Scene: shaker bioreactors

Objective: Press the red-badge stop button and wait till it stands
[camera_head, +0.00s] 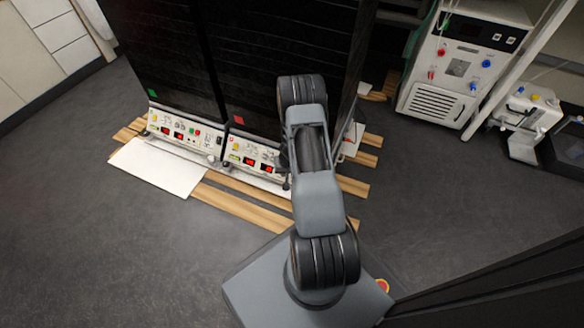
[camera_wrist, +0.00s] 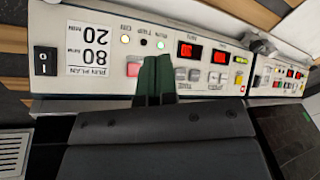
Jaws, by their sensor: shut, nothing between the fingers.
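The shaker with the red badge (camera_head: 239,119) is the right one of two dark cabinets in the head view. Its white control panel (camera_head: 255,156) has red lit displays and is partly covered by my arm. In the wrist view a white panel (camera_wrist: 105,92) fills the upper middle, with red displays (camera_wrist: 188,50), small lights and buttons. My gripper (camera_wrist: 155,68) is shut and empty, its dark green fingers over this panel.
The shaker with the green badge (camera_head: 152,92) stands left, with its own panel (camera_head: 180,133). A white sheet (camera_head: 158,167) lies before it on wooden slats (camera_head: 240,207). A white box unit (camera_head: 463,70) stands at the back right. Open floor (camera_head: 80,235) lies at the left front.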

